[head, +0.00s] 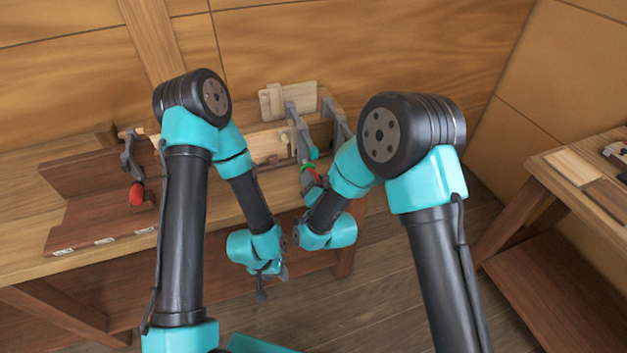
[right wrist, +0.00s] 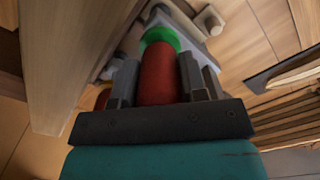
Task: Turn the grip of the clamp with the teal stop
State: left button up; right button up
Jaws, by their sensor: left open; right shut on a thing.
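My right gripper (right wrist: 158,76) is shut on a red grip (right wrist: 158,72), with a finger on each side of it. A bright green ring (right wrist: 160,38) sits at the far end of this grip. In the head view, the red grip (head: 311,174) shows at the hull's right end, below a clamp's grey bar (head: 298,125). A small teal piece (head: 313,153) shows just above it; I cannot tell which clamp it belongs to. My left gripper (head: 262,287) is open and empty, low in front of the bench, away from the clamps.
Another clamp with a red grip (head: 136,193) hangs at the left on the brown hull planks (head: 85,175). A further grey clamp bar (head: 336,122) stands right of the held one. A side table (head: 545,180) stands at the right. Floor between is clear.

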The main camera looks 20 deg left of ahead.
jog(key=n, duration=1.4)
jog(key=shift+n, duration=0.3)
jog(key=n, duration=1.2)
jog(key=o, duration=0.6)
jog(key=shift+o, duration=0.2)
